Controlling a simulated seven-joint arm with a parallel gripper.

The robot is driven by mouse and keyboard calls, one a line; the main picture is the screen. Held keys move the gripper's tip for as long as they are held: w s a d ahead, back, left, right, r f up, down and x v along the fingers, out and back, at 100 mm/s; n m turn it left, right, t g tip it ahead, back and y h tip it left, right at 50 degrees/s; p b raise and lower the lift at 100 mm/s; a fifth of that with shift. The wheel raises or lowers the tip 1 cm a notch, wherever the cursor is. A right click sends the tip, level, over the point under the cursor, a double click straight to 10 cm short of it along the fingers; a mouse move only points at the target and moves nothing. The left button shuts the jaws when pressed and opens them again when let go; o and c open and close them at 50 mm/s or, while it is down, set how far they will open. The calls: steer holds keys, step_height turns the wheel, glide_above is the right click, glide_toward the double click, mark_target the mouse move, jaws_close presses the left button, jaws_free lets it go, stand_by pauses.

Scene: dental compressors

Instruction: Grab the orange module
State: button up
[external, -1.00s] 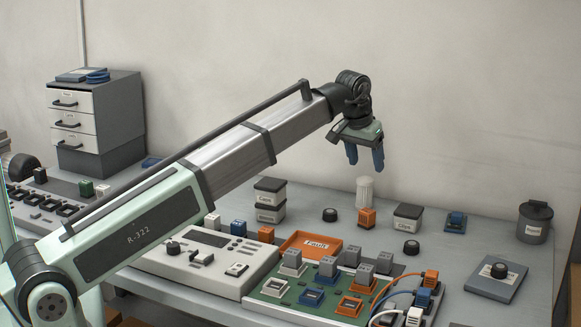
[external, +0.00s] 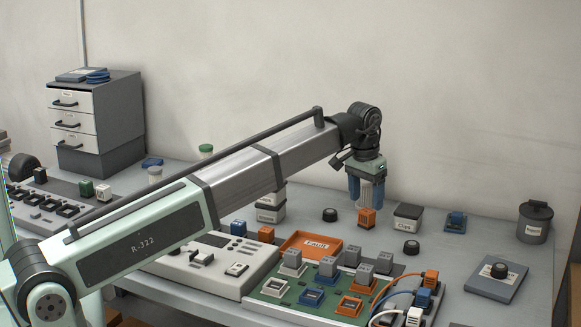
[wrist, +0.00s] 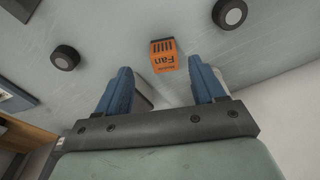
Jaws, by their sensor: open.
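In the wrist view the orange module (wrist: 166,56) has a face lettered "Fan" and lies ahead of the gap between the fingers. My gripper (external: 367,206) has blue fingers pointing down, just above and slightly behind the module in the external view. My gripper (wrist: 160,82) is open and empty in the wrist view. A ribbed white cylinder stands behind the fingers and is partly hidden.
Black round knobs (external: 330,214) and (external: 411,247) flank the module. A "Chips" box (external: 407,216) stands to its right. The orange "Fault" tray (external: 297,256) and the green board (external: 272,289) lie in front. Another orange block (external: 266,234) stands left.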

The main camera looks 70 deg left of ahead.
mark_target(367, 210)
steer(key=shift+w+a+f, duration=0.15)
steer(key=shift+f, duration=0.6)
steer(key=shift+w+a+f, duration=0.2)
steer(key=shift+f, duration=0.6)
steer(key=shift+w+a+f, duration=0.15)
steer(key=shift+f, duration=1.2)
steer(key=c, duration=1.1)
